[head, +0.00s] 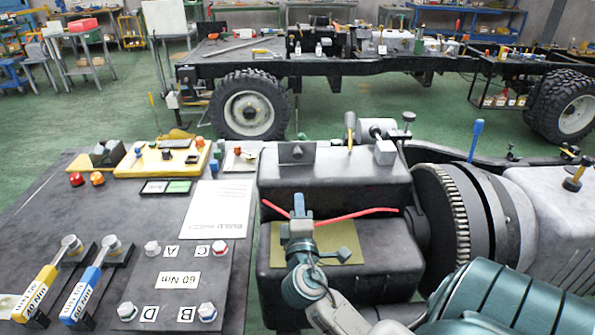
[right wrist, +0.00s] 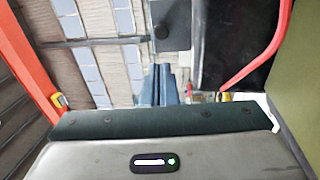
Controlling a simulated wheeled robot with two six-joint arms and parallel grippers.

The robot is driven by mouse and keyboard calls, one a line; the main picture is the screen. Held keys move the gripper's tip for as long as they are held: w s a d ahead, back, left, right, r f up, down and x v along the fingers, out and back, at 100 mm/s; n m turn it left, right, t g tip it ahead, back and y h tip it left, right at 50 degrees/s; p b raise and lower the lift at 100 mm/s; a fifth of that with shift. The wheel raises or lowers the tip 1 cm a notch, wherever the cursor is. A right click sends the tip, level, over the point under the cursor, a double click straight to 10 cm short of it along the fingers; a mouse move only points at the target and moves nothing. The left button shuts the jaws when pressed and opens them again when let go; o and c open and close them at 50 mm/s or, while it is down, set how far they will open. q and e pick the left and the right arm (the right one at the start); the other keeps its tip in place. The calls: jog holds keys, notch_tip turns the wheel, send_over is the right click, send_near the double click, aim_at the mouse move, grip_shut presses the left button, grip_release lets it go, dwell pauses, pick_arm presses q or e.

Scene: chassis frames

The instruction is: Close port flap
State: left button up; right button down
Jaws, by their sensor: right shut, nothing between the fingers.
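A small grey plate with a dark round spot, which looks like the port flap (head: 297,152), stands upright at the back of the grey metal box (head: 385,272). In the right wrist view a dark plate with a round knob (right wrist: 171,28) shows at the top; it may be the same flap. My right gripper (head: 299,203) is shut and empty, above the box and in front of the flap, apart from it in the picture. Its narrow fingers also show in the right wrist view (right wrist: 160,85). My left gripper is not in view.
Red cables (head: 357,215) run on both sides of my right gripper. An olive plate (head: 345,255) lies under it. A dark bench (head: 130,225) with torque wrenches and bolts is at the left. A large ribbed gear housing (head: 455,215) stands at the right.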

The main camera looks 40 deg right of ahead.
aim_at(296, 156)
jog(key=p+x, duration=0.2)
jog(key=x, duration=1)
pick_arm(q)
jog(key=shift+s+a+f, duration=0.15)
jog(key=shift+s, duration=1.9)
pick_arm(e)
jog(key=shift+w+d+r, duration=0.1)
jog(key=shift+w+d, duration=0.35)
jog(key=shift+w, duration=0.05)
